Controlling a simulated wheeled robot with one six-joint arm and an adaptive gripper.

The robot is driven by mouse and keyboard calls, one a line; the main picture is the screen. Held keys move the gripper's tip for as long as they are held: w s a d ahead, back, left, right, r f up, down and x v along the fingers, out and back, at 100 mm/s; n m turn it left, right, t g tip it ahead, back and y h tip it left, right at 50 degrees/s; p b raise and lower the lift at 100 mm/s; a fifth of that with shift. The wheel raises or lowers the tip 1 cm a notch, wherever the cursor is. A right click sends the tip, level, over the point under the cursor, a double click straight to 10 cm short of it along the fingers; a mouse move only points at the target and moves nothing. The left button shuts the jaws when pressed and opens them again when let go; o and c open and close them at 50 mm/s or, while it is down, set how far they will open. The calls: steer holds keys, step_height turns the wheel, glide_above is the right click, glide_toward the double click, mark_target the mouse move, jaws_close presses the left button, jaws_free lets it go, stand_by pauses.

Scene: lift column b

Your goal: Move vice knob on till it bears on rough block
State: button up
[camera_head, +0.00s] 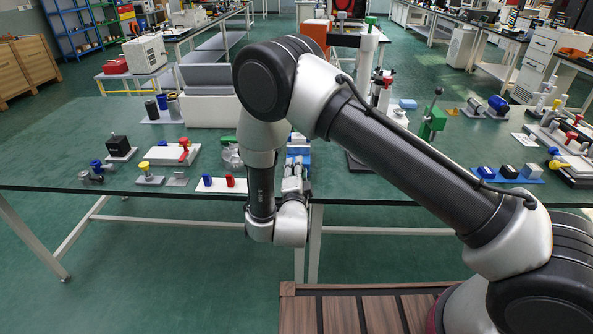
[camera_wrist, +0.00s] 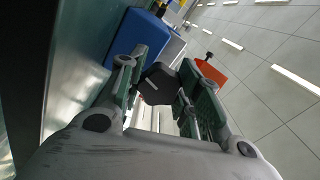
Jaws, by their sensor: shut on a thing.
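My gripper (camera_wrist: 165,82) has its two green-padded fingers on either side of a dark, faceted knob (camera_wrist: 158,86) in the wrist view, shut on it. A blue body (camera_wrist: 138,38), likely the vice, stands just beyond the left finger. In the head view my gripper (camera_head: 296,172) reaches to the table's front edge, level with a small blue thing (camera_head: 298,150) that looks like the same vice. My wrist and fingers hide the knob there. I cannot make out the rough block, nor whether anything bears on it.
The green table (camera_head: 225,120) carries a white board with a red-handled part (camera_head: 172,154) and a small board with blue and red pegs (camera_head: 221,184) on the left. A green lever stand (camera_head: 433,122) and a blue tray (camera_head: 507,175) are on the right.

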steer(key=m, duration=0.5)
steer(key=shift+m, duration=0.4)
steer(key=shift+a+r, duration=0.1)
stand_by(1.3)
steer(key=o, duration=1)
steer(key=shift+o, duration=0.2)
steer(key=shift+s, duration=0.1)
steer(key=s, duration=0.7)
steer(key=shift+s, duration=0.2)
steer(key=shift+s+a, duration=0.1)
